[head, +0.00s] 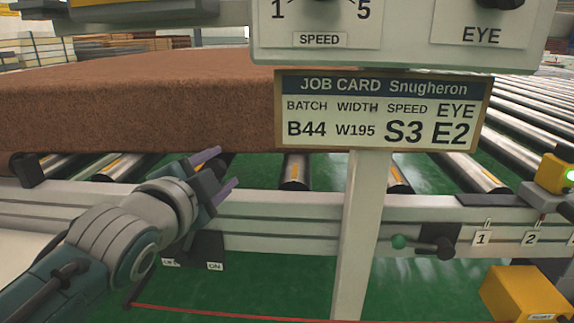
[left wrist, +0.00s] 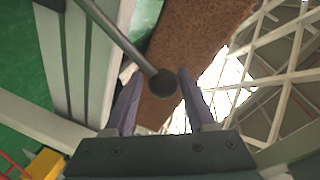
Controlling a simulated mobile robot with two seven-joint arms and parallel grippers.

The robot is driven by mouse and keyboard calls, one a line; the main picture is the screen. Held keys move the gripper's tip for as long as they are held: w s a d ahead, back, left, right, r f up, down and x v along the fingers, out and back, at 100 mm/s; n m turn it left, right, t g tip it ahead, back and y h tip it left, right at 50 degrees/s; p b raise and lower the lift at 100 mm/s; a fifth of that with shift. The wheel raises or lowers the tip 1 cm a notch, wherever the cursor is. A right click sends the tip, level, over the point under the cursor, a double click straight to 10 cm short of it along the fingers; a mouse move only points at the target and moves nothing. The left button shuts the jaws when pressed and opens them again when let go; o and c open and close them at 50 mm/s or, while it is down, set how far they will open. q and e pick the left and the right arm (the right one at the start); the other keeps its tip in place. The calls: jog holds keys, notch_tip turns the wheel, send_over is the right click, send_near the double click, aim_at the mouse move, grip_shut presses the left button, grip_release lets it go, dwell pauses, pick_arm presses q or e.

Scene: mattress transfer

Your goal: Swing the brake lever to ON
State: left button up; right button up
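The brake lever shows in the left wrist view as a grey rod with a dark ball knob (left wrist: 163,84). The knob lies between the fingertips of my left gripper (left wrist: 160,75), with a gap visible at its left. In the head view my left gripper (head: 222,170) is open in front of the conveyor's side rail, and the knob cannot be made out there. Below it is a dark plate with an ON label (head: 215,266); a second label at its left is partly hidden by my arm. My right gripper is not in view.
A brown mattress (head: 140,95) lies on the rollers (head: 295,172) behind the rail (head: 285,212). A job card (head: 380,108) hangs on a white post (head: 358,220) right of my gripper.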

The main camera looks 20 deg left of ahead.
pick_arm(q)
jog(key=shift+o, duration=1)
jog(key=shift+s+r, duration=0.1)
jog(key=shift+s, duration=0.05)
jog(key=s+d+r+p, duration=0.1)
jog(key=s+p, duration=0.2)
jog(key=s, duration=0.6)
jog(key=shift+s+r, duration=0.2)
jog(key=shift+s, duration=0.05)
